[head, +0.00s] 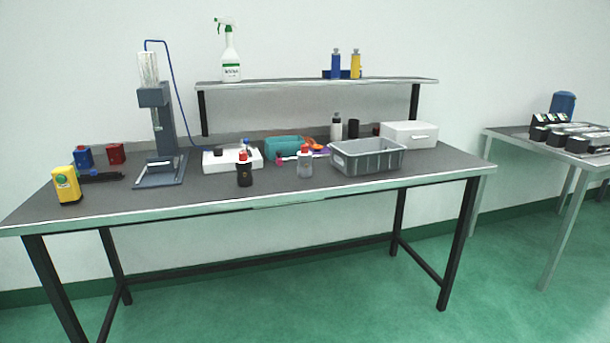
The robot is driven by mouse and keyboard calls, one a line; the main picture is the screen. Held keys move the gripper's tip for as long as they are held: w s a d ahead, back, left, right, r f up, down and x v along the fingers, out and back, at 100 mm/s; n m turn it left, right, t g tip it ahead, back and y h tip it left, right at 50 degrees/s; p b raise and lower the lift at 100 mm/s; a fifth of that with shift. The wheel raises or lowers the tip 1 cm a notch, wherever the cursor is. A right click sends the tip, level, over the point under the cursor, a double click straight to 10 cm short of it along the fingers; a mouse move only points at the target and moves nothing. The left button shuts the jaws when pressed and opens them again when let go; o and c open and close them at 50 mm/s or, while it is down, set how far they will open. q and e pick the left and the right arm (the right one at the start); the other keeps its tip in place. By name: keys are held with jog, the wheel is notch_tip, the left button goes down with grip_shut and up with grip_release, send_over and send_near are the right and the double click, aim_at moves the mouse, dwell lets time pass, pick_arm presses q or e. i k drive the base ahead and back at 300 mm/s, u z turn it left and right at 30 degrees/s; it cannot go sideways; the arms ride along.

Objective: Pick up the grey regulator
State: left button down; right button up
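I cannot make out with certainty a grey regulator in the head view. A grey-blue upright device (155,115) with a clear tube and a blue hose stands at the left of the workbench (200,193). A low white tray or box (216,163) beside it has small dark and blue items on it, too small to identify. A dark object (102,177) lies near the left end, by a yellow instrument (67,185). Neither of my grippers is in view.
A grey crate (368,160) and white box (409,134) stand at the right. A dark bottle (244,172) and a pale bottle (305,163), both red-capped, stand near the front edge. A shelf (290,82) overhangs the back. Another table (560,143) holds castings.

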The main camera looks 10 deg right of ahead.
aim_at(304, 169)
jog(key=u, duration=0.65)
jog(key=i, duration=1.6)
jog(key=z, duration=0.7)
